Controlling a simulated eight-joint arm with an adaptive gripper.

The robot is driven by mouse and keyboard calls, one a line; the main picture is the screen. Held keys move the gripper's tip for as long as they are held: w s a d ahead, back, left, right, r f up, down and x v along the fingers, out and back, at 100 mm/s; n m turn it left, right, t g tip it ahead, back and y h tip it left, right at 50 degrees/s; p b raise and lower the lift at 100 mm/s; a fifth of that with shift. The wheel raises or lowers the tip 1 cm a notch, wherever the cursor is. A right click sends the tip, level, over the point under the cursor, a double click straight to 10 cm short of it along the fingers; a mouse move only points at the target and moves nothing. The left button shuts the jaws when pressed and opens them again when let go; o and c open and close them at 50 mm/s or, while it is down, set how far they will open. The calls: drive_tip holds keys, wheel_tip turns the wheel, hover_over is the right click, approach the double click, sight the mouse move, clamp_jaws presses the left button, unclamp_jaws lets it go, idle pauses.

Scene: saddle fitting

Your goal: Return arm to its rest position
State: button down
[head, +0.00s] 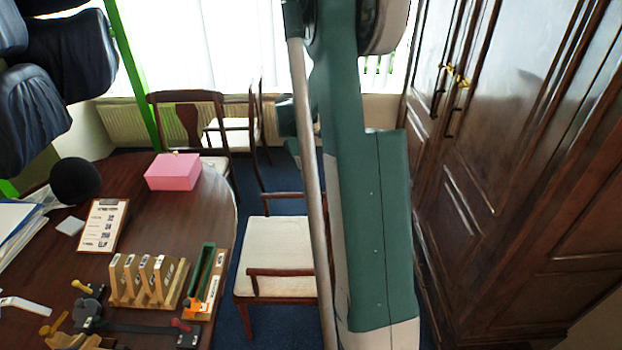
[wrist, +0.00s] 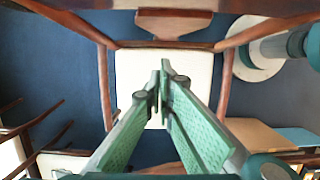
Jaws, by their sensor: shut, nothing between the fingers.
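My gripper (wrist: 162,80) shows in the wrist view, its two green fingers meeting at the tips with nothing between them. Behind the fingertips in that view is the pale seat of a wooden chair (wrist: 190,68). The gripper appears to be above the chair and not touching it. In the head view my green arm link (head: 368,220) runs from top to bottom through the middle of the picture. I cannot make out the fingers in the head view.
A brown table (head: 222,222) at left holds a pink box (head: 173,171), a wooden rack (head: 146,280) and a black ball (head: 75,181). The chair (head: 278,256) stands beside the table. A dark wooden cabinet (head: 500,130) stands close on the right.

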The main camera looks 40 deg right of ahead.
drive_tip(key=shift+a, duration=0.15)
idle(0.5)
drive_tip(key=s+a+r+m+t, duration=0.25)
drive_tip(key=a+r, duration=0.55)
drive_tip(key=a, duration=0.5)
drive_tip(key=s+a+r+m+t, duration=0.2)
drive_tip(key=s+a+r, duration=0.1)
drive_tip(key=a+r, duration=0.75)
drive_tip(key=s+a+m+t+y, duration=0.1)
drive_tip(key=s+a+m+t, duration=0.1)
drive_tip(key=s+a, duration=0.6)
drive_tip(key=s+a+m+t+y, duration=0.1)
drive_tip(key=s+a+m+t, duration=0.1)
drive_tip(key=s+a, duration=0.6)
drive_tip(key=shift+s+a+t, duration=0.25)
drive_tip(key=shift+a+t, duration=0.1)
drive_tip(key=shift+a, duration=2.9)
drive_tip(key=shift+m, duration=0.25)
drive_tip(key=shift+a, duration=0.15)
